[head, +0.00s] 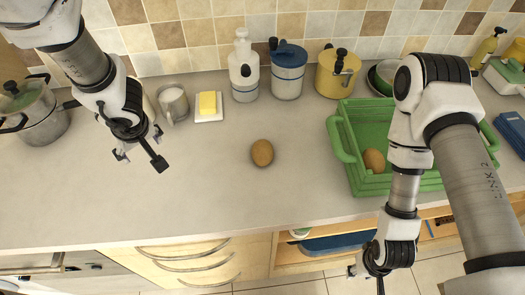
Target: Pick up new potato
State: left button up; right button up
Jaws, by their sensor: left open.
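A brown potato (262,153) lies alone on the grey counter near the middle of the head view. A second brown potato (374,160) lies inside the green tray (343,146) on the right. My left gripper (140,158) is open and empty over the counter, to the left of the lone potato and apart from it. My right gripper (369,272) hangs low in front of the counter, below the tray. Its fingers are mostly hidden or cut off by the frame's bottom edge. My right arm hides part of the tray.
A metal cup (173,104), a butter dish (208,107), a white bottle (243,70), a blue-lidded jar (288,72) and a yellow canister (337,75) stand along the back. A pot (32,112) is at far left. Counter around the lone potato is clear. Below are drawers and an open shelf.

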aim_at(261, 150)
jog(key=l+u, duration=0.1)
jog(key=l, duration=0.35)
jog(key=k+l+u, duration=0.1)
jog(key=l, duration=0.35)
jog(key=k+l+u, duration=0.1)
jog(key=l, duration=0.35)
